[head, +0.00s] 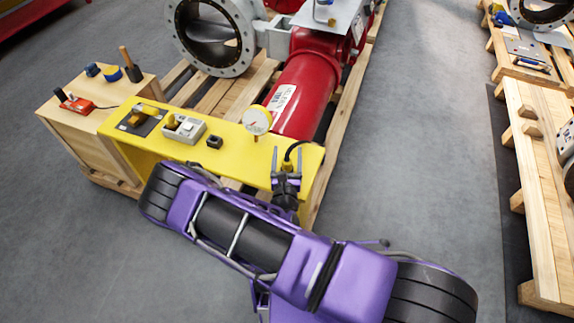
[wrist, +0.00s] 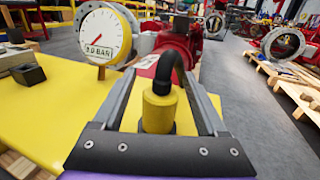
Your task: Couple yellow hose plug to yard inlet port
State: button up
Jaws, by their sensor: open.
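The yellow hose plug (wrist: 158,108) stands between the fingers of my gripper (wrist: 158,75) in the wrist view, with a black hose arching up from its top. The fingers are apart, with a gap visible on each side of the plug. In the head view my gripper (head: 287,158) is over the right end of the yellow bench (head: 230,158), and the yellow plug (head: 287,167) shows between its fingers. A small dark block (head: 214,141) with an opening on top sits on the bench to the left; I cannot tell if it is the yard inlet port.
A round pressure gauge (head: 257,120) stands on the bench left of my gripper, close in the wrist view (wrist: 104,37). A grey switch box (head: 184,128) and a wooden crate (head: 72,116) with tools are farther left. A red cylinder (head: 307,88) lies behind.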

grip_shut()
dwell(0.3)
